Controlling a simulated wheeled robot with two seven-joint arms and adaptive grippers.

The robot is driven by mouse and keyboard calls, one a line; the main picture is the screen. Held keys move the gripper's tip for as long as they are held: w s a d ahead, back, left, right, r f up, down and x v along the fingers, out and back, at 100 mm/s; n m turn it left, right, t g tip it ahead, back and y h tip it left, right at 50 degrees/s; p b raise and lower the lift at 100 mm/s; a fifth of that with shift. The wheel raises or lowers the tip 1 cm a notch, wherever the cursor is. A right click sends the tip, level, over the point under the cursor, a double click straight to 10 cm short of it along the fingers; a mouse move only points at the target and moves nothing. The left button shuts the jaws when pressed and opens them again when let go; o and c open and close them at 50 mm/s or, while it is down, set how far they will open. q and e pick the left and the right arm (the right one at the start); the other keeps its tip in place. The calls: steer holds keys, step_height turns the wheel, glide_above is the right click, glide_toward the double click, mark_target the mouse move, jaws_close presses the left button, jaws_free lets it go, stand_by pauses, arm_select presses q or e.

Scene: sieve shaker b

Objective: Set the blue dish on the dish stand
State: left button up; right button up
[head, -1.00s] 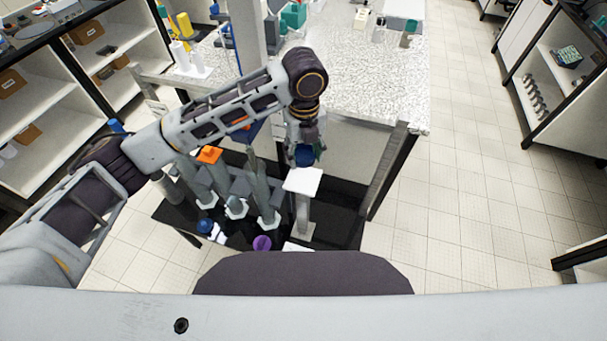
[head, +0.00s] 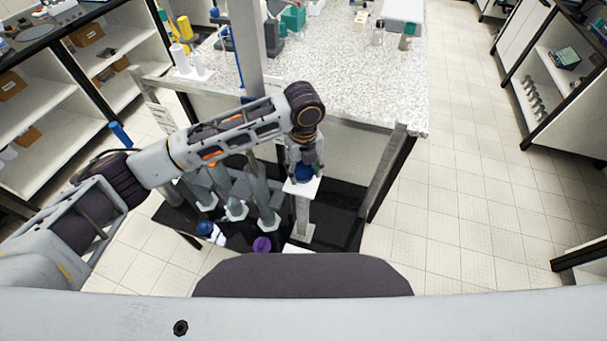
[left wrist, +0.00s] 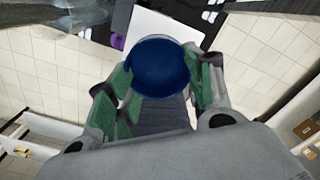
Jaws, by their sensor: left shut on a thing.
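The blue dish (head: 304,173) is between the fingers of my left gripper (head: 304,168), over the white square top of the dish stand (head: 302,189). In the left wrist view the round blue dish (left wrist: 160,66) is held between the green-padded fingers of my left gripper (left wrist: 162,84). The white top of the stand (left wrist: 160,26) shows just behind the dish. The arm and gripper hide part of the dish in the head view. I cannot tell whether the underside of the dish touches the stand. My right gripper is in neither view.
Several grey posts with pale bases (head: 236,210) stand left of the stand on the black low table (head: 343,205). A purple round item (head: 262,244) and a blue item (head: 205,227) lie nearer. The speckled counter (head: 350,85) is behind. Floor at right is clear.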

mark_target(303, 176)
arm_select(q)
steer(key=shift+f, duration=1.55)
steer(key=shift+f, duration=0.1)
steer(key=o, duration=0.9)
steer(key=shift+c, duration=0.2)
step_height(303, 176, up, 12)
steer(key=b, duration=0.1)
